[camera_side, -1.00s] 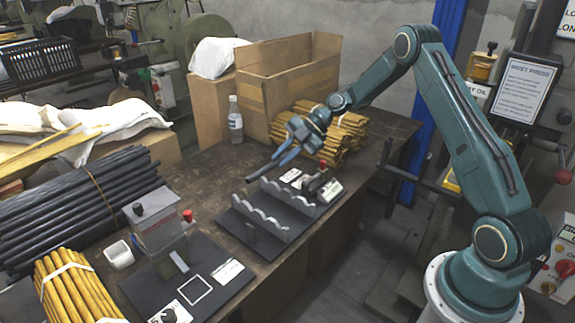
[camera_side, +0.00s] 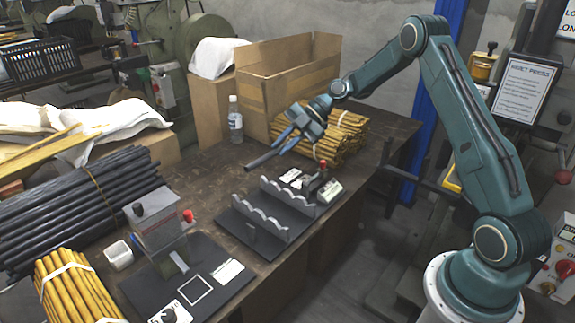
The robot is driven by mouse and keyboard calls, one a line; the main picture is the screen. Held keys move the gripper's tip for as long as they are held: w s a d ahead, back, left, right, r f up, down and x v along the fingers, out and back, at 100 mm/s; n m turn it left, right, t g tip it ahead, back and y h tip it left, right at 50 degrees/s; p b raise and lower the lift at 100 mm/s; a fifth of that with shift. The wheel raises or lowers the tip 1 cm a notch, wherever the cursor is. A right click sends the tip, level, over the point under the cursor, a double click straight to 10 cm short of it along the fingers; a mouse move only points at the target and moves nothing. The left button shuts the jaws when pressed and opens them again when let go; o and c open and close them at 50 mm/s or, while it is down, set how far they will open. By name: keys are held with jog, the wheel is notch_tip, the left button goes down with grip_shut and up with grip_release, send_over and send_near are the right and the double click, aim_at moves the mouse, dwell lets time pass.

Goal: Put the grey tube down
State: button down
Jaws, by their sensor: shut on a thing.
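The grey tube (camera_side: 261,160) is a short dark grey rod, tilted in the picture with its free end toward the lower left. My gripper (camera_side: 284,143), with blue fingers, is shut on it near its upper right end, which the fingers partly hide. The tube is above the bench, up and behind the notched rack (camera_side: 247,222). The rack has two scalloped grey rails on a dark base plate, and its notches look empty.
A rivet press (camera_side: 158,220) stands left of the rack. A water bottle (camera_side: 235,120), cardboard box (camera_side: 290,85) and bundle of yellow tubes (camera_side: 345,135) are behind. A small red-knobbed unit (camera_side: 319,180) sits at the rack's right end. Bare bench (camera_side: 205,180) lies left of the tube.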

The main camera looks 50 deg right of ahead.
jog(key=shift+w, duration=0.1)
jog(key=shift+w, duration=0.85)
jog(key=w+a, duration=0.3)
jog(key=w, duration=0.6)
jog(key=shift+w+r, duration=0.15)
jog(key=shift+w, duration=0.15)
send_over(253, 206)
notch_tip(253, 206, down, 16)
jog(key=shift+w, duration=0.1)
jog(key=shift+f, duration=2)
jog(key=shift+f, duration=0.15)
